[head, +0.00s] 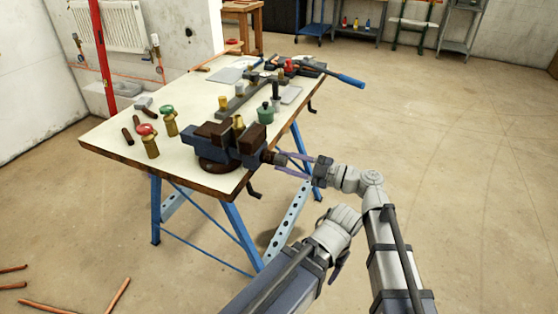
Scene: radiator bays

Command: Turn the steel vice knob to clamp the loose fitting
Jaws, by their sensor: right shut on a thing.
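The dark blue vice (225,150) stands on the near corner of the workbench, with brown jaws. A brass fitting (238,122) stands upright between the jaws; I cannot tell how tightly they hold it. The steel vice knob (269,157) sticks out from the vice's right side. My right gripper (284,162) reaches in from the right and is shut on the knob, its purple fingers on either side. My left gripper (338,267) hangs low in front of the bench, pointing down, partly hidden by its own arm and away from the vice.
The workbench (115,138) has blue folding legs. Red-handled (148,140) and green-handled (169,120) brass valves stand left of the vice; a green pot (265,113) stands behind it. Copper pipes (118,295) lie on the floor. The right floor is clear.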

